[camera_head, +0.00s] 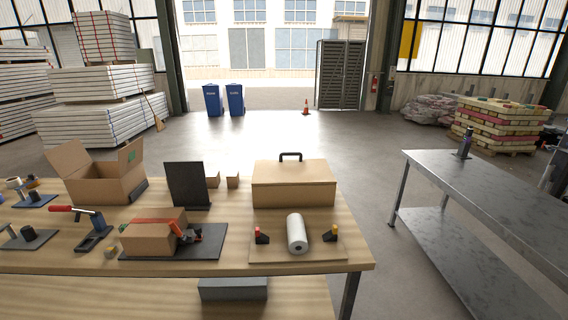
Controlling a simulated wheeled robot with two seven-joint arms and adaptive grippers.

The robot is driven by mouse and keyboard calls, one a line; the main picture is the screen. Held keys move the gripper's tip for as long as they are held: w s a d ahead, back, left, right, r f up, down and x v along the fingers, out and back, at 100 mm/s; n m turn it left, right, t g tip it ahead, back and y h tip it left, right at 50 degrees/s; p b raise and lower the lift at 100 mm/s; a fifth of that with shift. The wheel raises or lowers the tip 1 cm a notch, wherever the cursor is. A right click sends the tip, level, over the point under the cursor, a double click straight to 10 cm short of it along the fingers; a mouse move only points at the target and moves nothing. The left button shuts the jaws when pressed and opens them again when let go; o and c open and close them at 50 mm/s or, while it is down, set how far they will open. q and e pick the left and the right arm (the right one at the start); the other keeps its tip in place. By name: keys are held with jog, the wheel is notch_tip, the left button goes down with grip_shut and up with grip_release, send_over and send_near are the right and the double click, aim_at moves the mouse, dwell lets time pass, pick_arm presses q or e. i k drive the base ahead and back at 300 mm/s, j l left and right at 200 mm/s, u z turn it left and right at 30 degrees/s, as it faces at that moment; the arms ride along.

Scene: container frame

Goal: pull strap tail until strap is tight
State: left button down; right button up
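A brown cardboard box (148,238) sits on a dark base plate (212,243) near the front of the wooden workbench. A red-orange strap (152,220) runs across the top of the box and bends down its right side. A small dark and red fitting (191,234), perhaps the strap's buckle, stands at that right side. The strap's tail is too small to tell apart from the fitting, and I cannot tell how tight the strap is. Neither of my grippers shows in the head view.
A red-handled clamp (88,226) stands left of the box. Behind are an open carton (98,180), an upright black panel (188,184) and a lidded case with a handle (293,186). A white roll (297,233) lies on a board to the right. A metal table (500,195) stands beyond a gap.

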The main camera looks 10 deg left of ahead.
aim_at(198, 229)
jog(key=u, duration=1.4)
